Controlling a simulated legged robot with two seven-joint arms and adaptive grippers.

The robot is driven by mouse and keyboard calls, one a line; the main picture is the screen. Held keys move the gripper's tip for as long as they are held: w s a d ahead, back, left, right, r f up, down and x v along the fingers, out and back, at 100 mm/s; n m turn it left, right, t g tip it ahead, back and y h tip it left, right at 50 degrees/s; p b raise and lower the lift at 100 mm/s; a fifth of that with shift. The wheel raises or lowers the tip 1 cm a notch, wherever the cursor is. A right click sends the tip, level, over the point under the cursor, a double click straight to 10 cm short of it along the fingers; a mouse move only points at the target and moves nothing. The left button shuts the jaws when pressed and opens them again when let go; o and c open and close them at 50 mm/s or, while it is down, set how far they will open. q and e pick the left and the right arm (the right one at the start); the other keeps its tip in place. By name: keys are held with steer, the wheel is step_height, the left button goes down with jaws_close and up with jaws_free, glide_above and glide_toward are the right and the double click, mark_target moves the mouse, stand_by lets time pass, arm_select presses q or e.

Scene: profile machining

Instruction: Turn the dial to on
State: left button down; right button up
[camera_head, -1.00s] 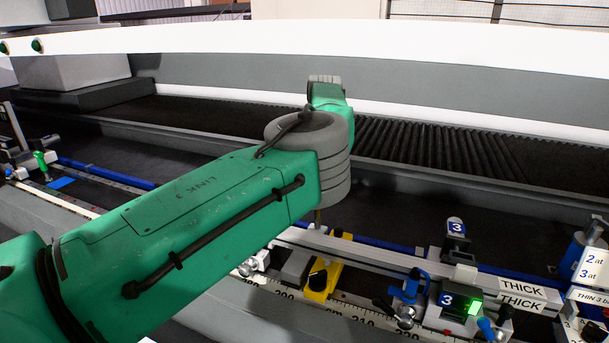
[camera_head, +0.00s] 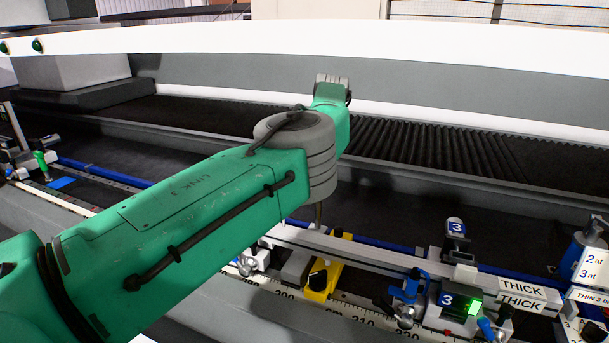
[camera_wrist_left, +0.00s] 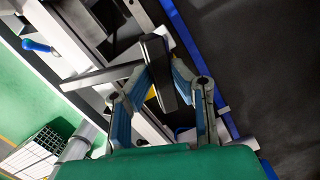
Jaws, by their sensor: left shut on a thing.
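My left gripper (camera_wrist_left: 163,85) is in the left wrist view, with its two blue-padded fingers closed from both sides on a long black block (camera_wrist_left: 160,65). I cannot tell for sure whether this block is the dial's handle. In the head view, my green left arm covers the gripper. A black knob (camera_head: 318,276) on a yellow base (camera_head: 322,291) sits on the front rail, right of the arm. No on marking is readable. My right gripper is in neither view.
A metal bar (camera_head: 380,252) runs along the fixture beside a blue clamp (camera_head: 411,290). A display box with a green light (camera_head: 457,301) and THICK labels (camera_head: 520,288) stand at right. A dark roller bed (camera_head: 440,150) lies behind. A blue handle (camera_wrist_left: 35,46) shows in the wrist view.

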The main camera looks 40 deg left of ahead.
arm_select(q)
steer(key=n, duration=0.4)
steer(key=shift+g, duration=0.3)
steer(key=c, duration=1.4)
jaws_free()
steer(key=shift+w, duration=0.1)
steer(key=shift+c, duration=0.2)
steer(key=shift+w, duration=0.1)
steer(key=shift+d, duration=0.1)
steer(key=shift+r, duration=3.5)
steer(key=shift+f, duration=0.1)
